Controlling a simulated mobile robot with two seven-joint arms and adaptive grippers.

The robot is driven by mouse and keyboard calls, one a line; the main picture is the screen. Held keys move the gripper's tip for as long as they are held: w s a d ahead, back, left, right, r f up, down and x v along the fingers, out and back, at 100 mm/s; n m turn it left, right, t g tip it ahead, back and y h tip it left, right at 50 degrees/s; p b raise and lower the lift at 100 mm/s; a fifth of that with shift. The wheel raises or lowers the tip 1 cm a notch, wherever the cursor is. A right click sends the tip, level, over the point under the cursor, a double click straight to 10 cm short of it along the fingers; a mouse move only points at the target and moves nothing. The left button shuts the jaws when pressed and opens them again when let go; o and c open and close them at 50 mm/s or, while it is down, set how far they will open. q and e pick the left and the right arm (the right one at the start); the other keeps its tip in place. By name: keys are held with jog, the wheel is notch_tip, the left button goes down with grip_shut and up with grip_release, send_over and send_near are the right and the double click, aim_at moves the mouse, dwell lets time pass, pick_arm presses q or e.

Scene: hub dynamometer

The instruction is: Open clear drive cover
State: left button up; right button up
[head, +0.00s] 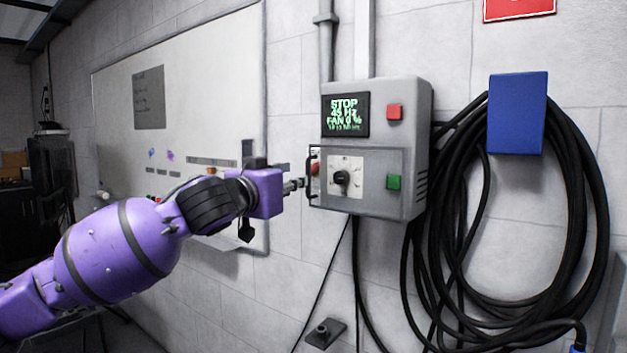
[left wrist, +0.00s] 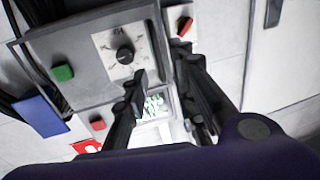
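The clear drive cover (head: 380,158) lies flat over the lower front of the grey drive box (head: 418,130). A black dial (head: 341,177) and a green button (head: 393,182) show through it. It also shows in the left wrist view (left wrist: 85,88), turned. A black bar handle (head: 310,190) runs upright along its left edge. My left gripper (head: 299,184) is just left of the handle, with its fingers pointing at it. In the left wrist view the two fingers (left wrist: 160,65) are apart, near the handle edge. Whether they touch the handle I cannot tell. My right gripper is in neither view.
A lit display (head: 345,114) and a red button (head: 394,111) sit above the cover. Coiled black hose (head: 470,260) hangs right of the box, below a blue holder (head: 517,112). A whiteboard (head: 205,100) is on the wall at left. Cables hang below the box.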

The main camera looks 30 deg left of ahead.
pick_arm(q)
jog(key=w, duration=0.6)
jog(key=shift+w+a, duration=0.2)
grip_shut()
